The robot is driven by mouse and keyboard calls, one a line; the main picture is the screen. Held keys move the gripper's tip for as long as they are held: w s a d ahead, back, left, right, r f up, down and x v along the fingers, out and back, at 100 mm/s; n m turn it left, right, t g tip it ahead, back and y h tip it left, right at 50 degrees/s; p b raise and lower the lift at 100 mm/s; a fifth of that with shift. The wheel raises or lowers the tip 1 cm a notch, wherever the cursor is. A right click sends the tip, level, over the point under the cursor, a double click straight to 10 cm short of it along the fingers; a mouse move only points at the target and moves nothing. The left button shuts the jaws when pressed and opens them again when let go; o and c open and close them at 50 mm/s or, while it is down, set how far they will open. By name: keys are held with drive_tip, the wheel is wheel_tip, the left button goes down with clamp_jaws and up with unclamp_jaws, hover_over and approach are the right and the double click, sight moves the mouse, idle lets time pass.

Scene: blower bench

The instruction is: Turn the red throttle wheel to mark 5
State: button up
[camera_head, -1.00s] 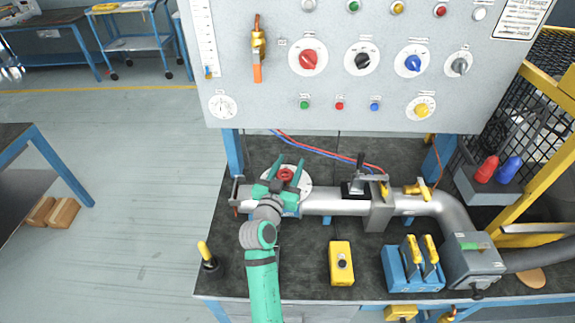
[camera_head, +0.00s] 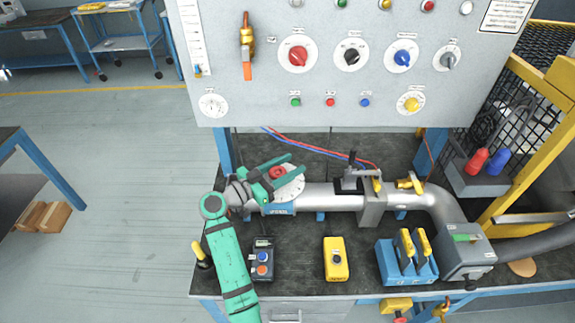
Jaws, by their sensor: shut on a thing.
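The red throttle wheel (camera_head: 278,173) sits on a round white dial plate (camera_head: 291,190) on top of the grey pipe at the bench's left. My green gripper (camera_head: 281,172) reaches in from the left, with one finger on the far side of the wheel and one on the near side. It is shut on the wheel. The fingers point right and slightly up in the picture. The marks on the dial are too small to read, and my gripper hides part of the plate.
A control box with blue and orange buttons (camera_head: 262,259) and a yellow box (camera_head: 336,259) stand in front of the pipe. A black lever (camera_head: 351,170) stands on the pipe to the right. The panel (camera_head: 330,95) rises behind the bench. Blue-and-yellow switches (camera_head: 407,262) stand front right.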

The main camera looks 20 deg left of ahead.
drive_tip(key=shift+d+f+h, duration=0.15)
drive_tip(key=shift+d+h, duration=0.05)
drive_tip(key=shift+h, duration=0.1)
drive_tip(key=o, duration=1)
drive_tip(key=shift+o, duration=0.2)
drive_tip(key=shift+r, duration=0.65)
drive_tip(key=s+d+r, duration=0.3)
drive_tip(key=s+r, duration=0.8)
drive_tip(key=s, duration=0.2)
drive_tip(key=shift+s+r, duration=0.4)
